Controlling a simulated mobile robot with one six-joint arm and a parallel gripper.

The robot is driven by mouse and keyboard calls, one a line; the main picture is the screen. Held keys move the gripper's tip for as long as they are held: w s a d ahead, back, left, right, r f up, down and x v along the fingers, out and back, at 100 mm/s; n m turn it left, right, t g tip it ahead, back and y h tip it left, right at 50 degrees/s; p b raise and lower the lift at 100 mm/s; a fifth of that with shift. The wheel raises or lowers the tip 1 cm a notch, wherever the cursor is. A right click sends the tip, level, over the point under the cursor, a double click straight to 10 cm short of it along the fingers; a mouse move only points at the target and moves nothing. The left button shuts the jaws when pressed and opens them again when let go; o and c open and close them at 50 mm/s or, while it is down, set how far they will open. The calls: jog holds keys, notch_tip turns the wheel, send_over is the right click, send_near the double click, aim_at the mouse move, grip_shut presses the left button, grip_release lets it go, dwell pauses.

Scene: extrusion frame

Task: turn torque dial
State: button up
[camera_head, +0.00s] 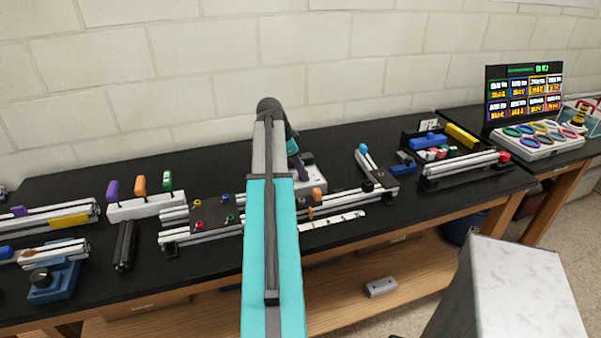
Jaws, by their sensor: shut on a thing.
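My gripper (300,170) shows only in part, dark and small, below the wrist and behind my teal arm. It points down at a pale block (314,178) near the back middle of the bench. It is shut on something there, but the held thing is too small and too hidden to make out. I cannot make out dial markings on that block. A blue fixture with a black round knob (40,277) sits at the front left of the bench, well apart from my gripper.
A white rack (146,207) holds purple, orange and green handles. Aluminium extrusions (200,236) lie left of my arm, and a white marked strip (333,222) lies right of it. Extrusions and coloured parts (455,170) fill the right side. A screen (524,90) stands far right.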

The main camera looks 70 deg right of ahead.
jog(key=shift+s, duration=0.15)
jog(key=o, duration=1.1)
jog(key=shift+c, duration=0.2)
jog(key=shift+r, duration=0.1)
jog(key=shift+v, duration=0.75)
jog(key=b+v, duration=0.2)
jog(key=v, duration=1)
jog(key=shift+b, duration=0.4)
jog(key=shift+d+r, duration=0.1)
